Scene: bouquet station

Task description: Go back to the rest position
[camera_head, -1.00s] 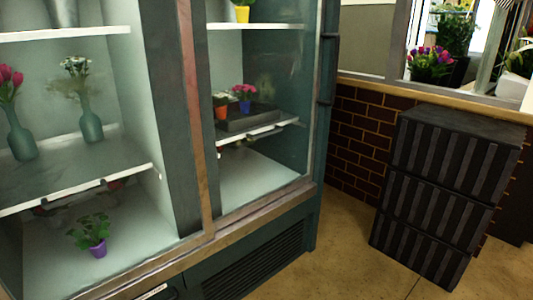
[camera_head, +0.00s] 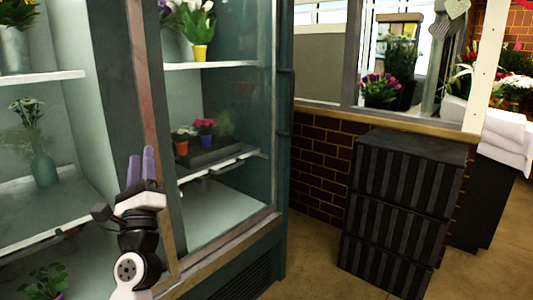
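My gripper (camera_head: 141,158) is at the lower left in the head view, in front of the display fridge's middle post. Its two purple fingers point up with a narrow gap between them, and nothing shows in the gap. The wrist below it is white and black. It covers part of the fridge's lower frame.
The glass-fronted fridge (camera_head: 262,130) holds vases and potted flowers on shelves. A green vase (camera_head: 42,167) stands at left. A stack of black crates (camera_head: 400,205) stands by the brick half wall (camera_head: 318,160). Brown floor (camera_head: 310,265) is clear between fridge and crates.

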